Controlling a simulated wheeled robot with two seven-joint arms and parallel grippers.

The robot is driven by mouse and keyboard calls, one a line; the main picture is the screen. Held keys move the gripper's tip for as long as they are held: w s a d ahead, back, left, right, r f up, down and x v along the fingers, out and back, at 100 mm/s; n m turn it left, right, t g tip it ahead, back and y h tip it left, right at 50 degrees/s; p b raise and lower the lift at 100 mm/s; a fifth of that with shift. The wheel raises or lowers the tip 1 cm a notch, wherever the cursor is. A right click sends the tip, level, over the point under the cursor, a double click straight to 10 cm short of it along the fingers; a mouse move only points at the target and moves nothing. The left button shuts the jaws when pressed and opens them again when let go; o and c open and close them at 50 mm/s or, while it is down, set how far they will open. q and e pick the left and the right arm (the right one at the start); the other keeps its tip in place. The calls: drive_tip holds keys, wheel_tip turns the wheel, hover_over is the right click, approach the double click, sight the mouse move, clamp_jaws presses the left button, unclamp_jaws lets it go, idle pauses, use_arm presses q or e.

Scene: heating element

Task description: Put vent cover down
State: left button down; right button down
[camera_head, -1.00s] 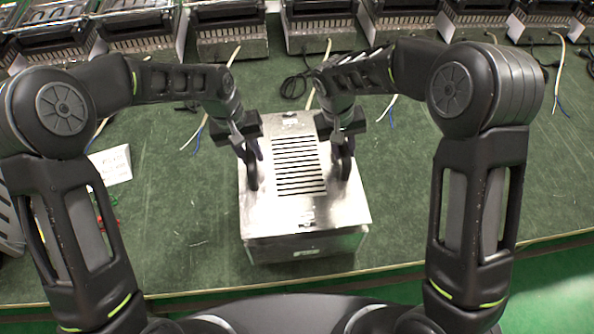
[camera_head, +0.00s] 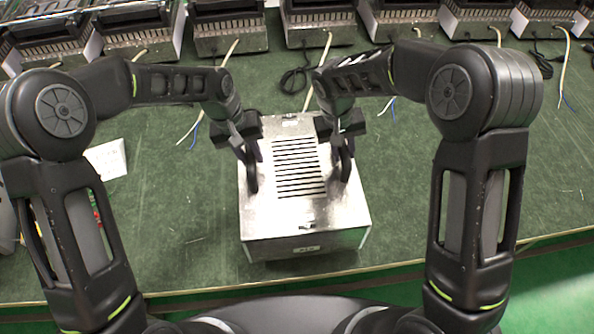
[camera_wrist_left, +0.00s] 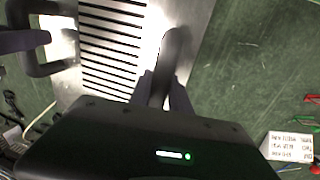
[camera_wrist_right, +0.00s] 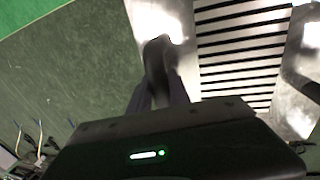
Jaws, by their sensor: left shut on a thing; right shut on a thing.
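The vent cover (camera_head: 297,170) is a silver plate with dark slots and a dark handle at each side. It lies level on top of the metal box (camera_head: 270,248), looking flush with its top; I cannot tell if it fully touches. My left gripper (camera_head: 249,168) is shut on the left handle, which also shows in the left wrist view (camera_wrist_left: 174,55). My right gripper (camera_head: 345,160) is shut on the right handle, which also shows in the right wrist view (camera_wrist_right: 156,60). The slots show in the left wrist view (camera_wrist_left: 110,48) and right wrist view (camera_wrist_right: 240,50).
The box stands on a green table (camera_head: 180,250) near its front edge. A row of similar units (camera_head: 228,28) with loose cables lines the back. A white label card (camera_head: 106,160) lies at the left.

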use_arm(q)
drive_tip(key=c, duration=1.2)
unclamp_jaws()
drive_tip(key=shift+f, duration=0.15)
use_arm(e)
drive_tip(key=c, duration=1.2)
unclamp_jaws()
drive_tip(key=shift+f, duration=0.15)
use_arm(q)
wheel_tip(320, 180, up, 12)
drive_tip(key=a, duration=0.2)
drive_tip(key=shift+a, duration=0.2)
drive_tip(key=shift+s+f, duration=0.1)
drive_tip(key=shift+f, duration=0.05)
use_arm(e)
wheel_tip(320, 180, up, 12)
drive_tip(key=a, duration=0.2)
drive_tip(key=shift+a, duration=0.15)
drive_tip(key=shift+s+f, duration=0.15)
